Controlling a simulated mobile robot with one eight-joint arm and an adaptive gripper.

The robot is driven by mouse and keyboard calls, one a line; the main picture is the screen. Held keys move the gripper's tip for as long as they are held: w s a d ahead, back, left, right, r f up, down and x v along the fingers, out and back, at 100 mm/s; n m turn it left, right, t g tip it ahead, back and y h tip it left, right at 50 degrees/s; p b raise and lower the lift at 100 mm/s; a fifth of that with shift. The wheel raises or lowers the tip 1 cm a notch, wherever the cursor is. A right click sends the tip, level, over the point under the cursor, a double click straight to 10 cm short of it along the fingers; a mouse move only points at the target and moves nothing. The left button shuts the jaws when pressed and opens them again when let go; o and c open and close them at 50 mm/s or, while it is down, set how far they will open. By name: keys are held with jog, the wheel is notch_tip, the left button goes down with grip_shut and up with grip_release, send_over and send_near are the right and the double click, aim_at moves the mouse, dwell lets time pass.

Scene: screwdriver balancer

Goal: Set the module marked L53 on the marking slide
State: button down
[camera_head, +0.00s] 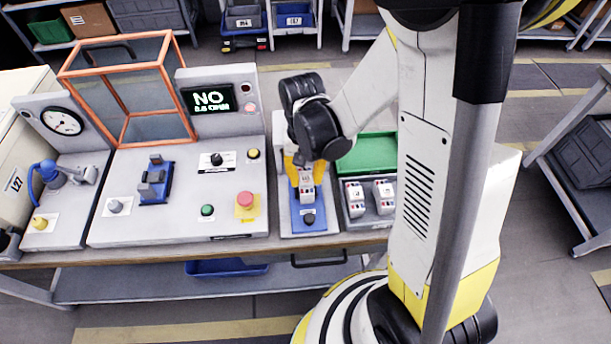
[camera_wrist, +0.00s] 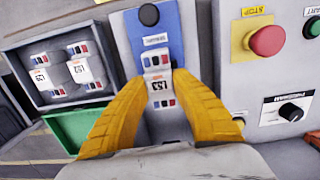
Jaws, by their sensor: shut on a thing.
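The module marked L53 (camera_wrist: 160,88) is white with small red and blue marks. It is between the yellow fingertips of my gripper (camera_wrist: 158,100), which is shut on it. The module also shows under my gripper (camera_head: 304,172) in the head view (camera_head: 306,192). The marking slide is a blue plate (camera_wrist: 180,35) with a black knob, on a grey base; it also shows in the head view (camera_head: 322,224). The module's front end overlaps the blue plate, in line with it. I cannot tell whether it touches the plate.
A tray (camera_head: 357,216) right of the slide holds two similar modules, with a green bin (camera_head: 372,152) behind. Left of the slide, a grey panel carries a red stop button (camera_head: 244,199), a blue fixture (camera_head: 156,185), an orange-framed guard (camera_head: 125,140) and a "NO" display (camera_head: 208,98).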

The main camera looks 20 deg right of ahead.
jog(key=shift+f+b, duration=0.85)
jog(key=shift+b, duration=0.15)
dwell(1.5)
jog(key=c, duration=1.1)
grip_release()
jog(key=shift+o, duration=0.2)
jog(key=r, duration=0.8)
jog(key=w+r, duration=0.1)
jog(key=r, duration=0.3)
